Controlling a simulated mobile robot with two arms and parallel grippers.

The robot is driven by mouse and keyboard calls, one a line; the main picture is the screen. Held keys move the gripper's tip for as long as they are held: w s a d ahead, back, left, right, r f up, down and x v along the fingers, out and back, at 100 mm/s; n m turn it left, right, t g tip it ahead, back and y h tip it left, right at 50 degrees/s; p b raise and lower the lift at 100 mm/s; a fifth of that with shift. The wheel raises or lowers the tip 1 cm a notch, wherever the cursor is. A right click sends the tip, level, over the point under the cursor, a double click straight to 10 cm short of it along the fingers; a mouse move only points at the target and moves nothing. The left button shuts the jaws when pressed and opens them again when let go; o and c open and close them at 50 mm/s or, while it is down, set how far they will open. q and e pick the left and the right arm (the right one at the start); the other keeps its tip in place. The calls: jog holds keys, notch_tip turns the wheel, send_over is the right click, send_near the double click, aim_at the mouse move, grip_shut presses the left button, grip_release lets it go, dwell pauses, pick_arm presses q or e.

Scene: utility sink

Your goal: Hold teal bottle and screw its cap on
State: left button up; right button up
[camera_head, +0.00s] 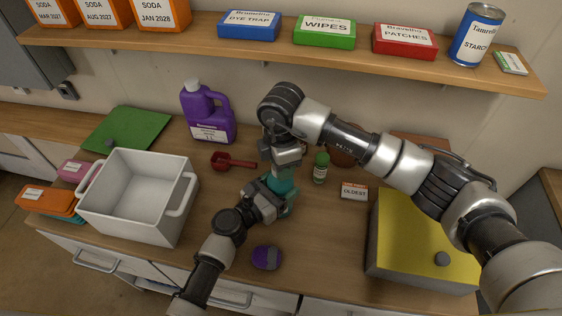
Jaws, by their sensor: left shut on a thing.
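The teal bottle (283,180) stands upright near the middle of the counter, partly hidden by both grippers. My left gripper (276,201) is shut on the bottle's body from the front left. My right gripper (285,160) points down directly over the bottle's top. The cap is hidden there, and I cannot tell whether the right fingers are closed on it.
A green-capped bottle (320,167) and an "OLDEST" box (354,191) stand just right. A red scoop (232,161) and purple jug (208,115) are behind left. A white bin (147,205) is left, a yellow-topped box (420,245) right, a purple object (266,257) in front. A shelf (350,60) runs above.

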jog(key=m, duration=0.4)
jog(key=shift+m, duration=0.4)
jog(key=shift+s+a+m, duration=0.15)
jog(key=shift+a+m, duration=0.1)
jog(key=shift+m, duration=0.95)
jog(key=shift+d+m, duration=0.2)
jog(key=shift+m, duration=0.9)
jog(key=o, duration=0.9)
jog(key=shift+c, duration=0.3)
jog(key=shift+r, duration=0.1)
